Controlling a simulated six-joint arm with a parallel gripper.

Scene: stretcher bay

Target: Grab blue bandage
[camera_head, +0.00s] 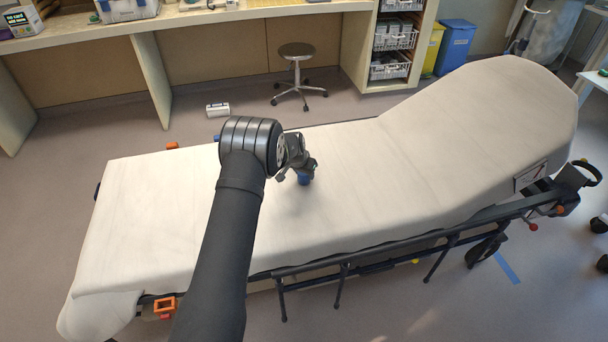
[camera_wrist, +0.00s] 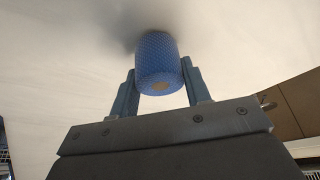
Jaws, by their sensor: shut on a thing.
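The blue bandage (camera_wrist: 158,62) is a textured blue roll with a pale core at its end. In the wrist view it sits between the two fingers of my gripper (camera_wrist: 160,85), which are shut on its sides. A shadow lies on the sheet close to the roll. I cannot tell whether the roll touches the sheet. My arm hides part of the stretcher.
A dark side rail (camera_head: 390,250) runs along the stretcher's near side. The raised backrest (camera_head: 480,110) is at the right. A round stool (camera_head: 296,52) and a small white box (camera_head: 217,110) stand on the floor behind. The sheet around my gripper is clear.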

